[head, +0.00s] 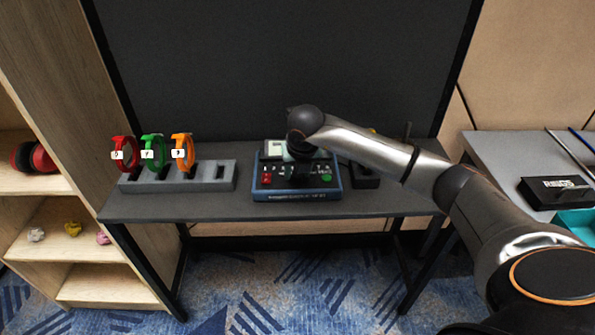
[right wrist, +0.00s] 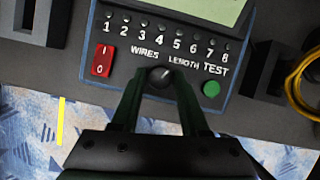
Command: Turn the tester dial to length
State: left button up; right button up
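The tester (head: 333,181) is a blue-edged box with a dark face on the table; it also shows in the right wrist view (right wrist: 238,86). Its round black dial (right wrist: 160,77) sits below the words WIRES and LENGTH. A small light mark on the dial seems to point up and right, but is hard to read. My right gripper (right wrist: 159,73) is over the tester, its two fingers either side of the dial, with a small gap visible. In the head view my right wrist hides the dial and fingertips. My left gripper is out of view.
A red rocker switch (right wrist: 102,60) and green TEST button (right wrist: 211,89) flank the dial. A grey rack (head: 213,178) with red, green and orange coils stands left. A black block (head: 365,178) is close on the right. A dark screen rises behind.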

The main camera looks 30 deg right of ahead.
jog(key=o, duration=0.3)
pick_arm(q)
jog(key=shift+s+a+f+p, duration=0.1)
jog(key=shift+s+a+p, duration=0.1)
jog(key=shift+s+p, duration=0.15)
pick_arm(e)
jog(key=v, duration=1.2)
jog(key=shift+s+r, duration=0.1)
jog(key=shift+r, duration=0.15)
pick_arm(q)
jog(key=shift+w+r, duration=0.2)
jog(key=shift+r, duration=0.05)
